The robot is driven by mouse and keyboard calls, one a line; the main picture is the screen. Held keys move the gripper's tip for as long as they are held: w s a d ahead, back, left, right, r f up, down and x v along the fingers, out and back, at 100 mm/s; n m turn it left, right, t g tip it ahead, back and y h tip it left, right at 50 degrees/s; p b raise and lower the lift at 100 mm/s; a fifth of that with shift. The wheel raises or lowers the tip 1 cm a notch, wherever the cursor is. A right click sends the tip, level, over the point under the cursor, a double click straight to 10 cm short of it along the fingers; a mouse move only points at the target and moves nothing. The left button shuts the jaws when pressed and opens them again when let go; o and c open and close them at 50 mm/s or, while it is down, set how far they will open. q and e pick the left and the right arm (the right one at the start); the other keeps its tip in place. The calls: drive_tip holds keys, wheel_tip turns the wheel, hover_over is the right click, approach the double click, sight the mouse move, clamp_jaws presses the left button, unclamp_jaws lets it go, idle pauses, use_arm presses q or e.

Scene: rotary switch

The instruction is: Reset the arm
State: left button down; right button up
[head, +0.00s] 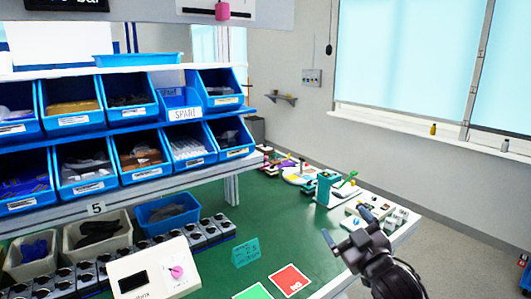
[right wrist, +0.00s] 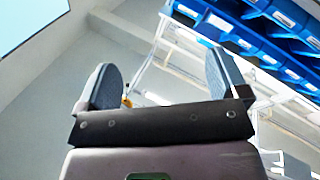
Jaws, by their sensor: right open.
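My right gripper (head: 347,226) is in the head view at the lower right, over the right part of the green table. Its two fingers are apart with nothing between them. In the right wrist view the open fingers (right wrist: 165,78) also show, with floor, wall and a white frame beyond them. The rotary switch (head: 141,270), a white box with a dark display and a pink knob (head: 176,271), stands at the lower left of the head view, well apart from my right gripper. My left gripper is not in view.
Blue bins (head: 75,116) fill a rack along the back left. Small items, including a teal holder (head: 326,188), crowd the far right. The middle of the green table (head: 275,215) is clear.

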drive_tip(key=s+d+f+m+g+h, duration=0.25)
drive_tip(key=s+f, duration=0.35)
drive_tip(key=f, duration=0.4)
drive_tip(key=s+d+f+m+g+h, duration=0.1)
drive_tip(key=s+d+f+m, duration=0.3)
drive_tip(key=f, duration=0.5)
drive_tip(key=s+d+f+g+h, duration=0.1)
drive_tip(key=s+f+g, duration=0.1)
drive_tip(key=s+f, duration=0.4)
drive_tip(key=s+d+f+m+g+h, duration=0.1)
drive_tip(key=s+d+f+g, duration=0.1)
drive_tip(key=s+f, duration=0.5)
drive_tip(key=s, duration=0.5)
drive_tip(key=shift+s, duration=0.2)
